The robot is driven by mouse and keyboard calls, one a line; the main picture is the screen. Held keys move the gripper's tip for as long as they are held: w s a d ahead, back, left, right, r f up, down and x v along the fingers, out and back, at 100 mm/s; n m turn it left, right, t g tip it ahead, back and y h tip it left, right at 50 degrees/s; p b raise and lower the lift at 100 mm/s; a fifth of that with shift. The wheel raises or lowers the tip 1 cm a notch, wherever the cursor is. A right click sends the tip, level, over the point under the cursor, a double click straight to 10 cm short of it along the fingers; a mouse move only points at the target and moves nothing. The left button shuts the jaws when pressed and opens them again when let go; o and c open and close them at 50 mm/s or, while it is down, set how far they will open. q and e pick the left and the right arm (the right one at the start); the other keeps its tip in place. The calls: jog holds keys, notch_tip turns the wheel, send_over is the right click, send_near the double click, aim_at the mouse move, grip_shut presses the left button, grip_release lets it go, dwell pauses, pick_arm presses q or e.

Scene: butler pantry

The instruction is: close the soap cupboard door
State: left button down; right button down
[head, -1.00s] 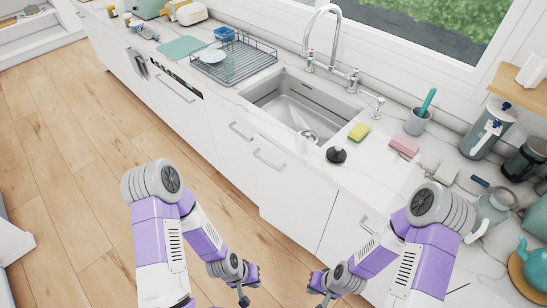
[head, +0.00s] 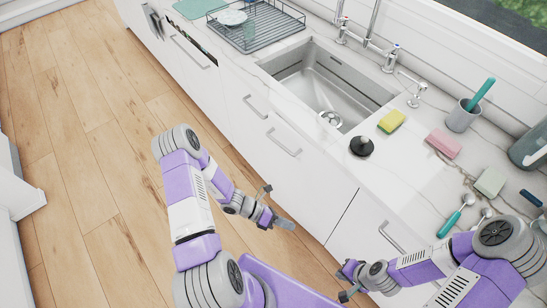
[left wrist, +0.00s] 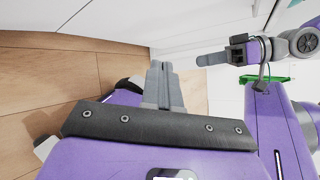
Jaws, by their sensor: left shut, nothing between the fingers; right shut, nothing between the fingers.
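White cupboard fronts with metal handles run below the counter in the head view. One front (head: 318,180) lies under the sink, with a handle (head: 284,142); another front (head: 368,222), right of a dark seam, has its own handle (head: 392,238). I cannot tell which is the soap cupboard door, or see any door clearly ajar. My left gripper (head: 285,222) is shut and empty, low before the sink fronts; its closed fingers (left wrist: 165,82) show in the left wrist view. My right gripper (head: 345,295) is shut and empty, low before the right front.
A sink (head: 325,88) is set into the counter, with a black-topped item (head: 361,146), a yellow sponge (head: 391,121) and a pink sponge (head: 443,143) nearby. A dish rack (head: 268,28) stands farther back. Wooden floor (head: 85,150) is clear at left. A green object (left wrist: 280,78) is partly hidden.

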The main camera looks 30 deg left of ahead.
pick_arm(q)
jog(key=w+a+n+t+y+b, duration=0.1)
jog(key=w+a+n+t+b, duration=0.1)
jog(key=w+a+n+t, duration=0.75)
jog(key=n+t+y+b, duration=0.1)
jog(key=n+t+y, duration=0.45)
jog(key=n, duration=0.35)
send_near(278, 148)
jog(key=shift+n+g+y, duration=0.25)
jog(key=shift+g+y, duration=0.05)
jog(key=shift+y, duration=0.15)
jog(key=b+x, duration=0.1)
jog(key=x, duration=0.1)
jog(key=b+x, duration=0.1)
jog(key=x, duration=0.1)
jog(key=b+x, duration=0.1)
jog(key=x, duration=0.1)
jog(key=shift+w+d+r, duration=0.25)
jog(key=shift+w+r, duration=0.1)
jog(key=shift+r, duration=0.05)
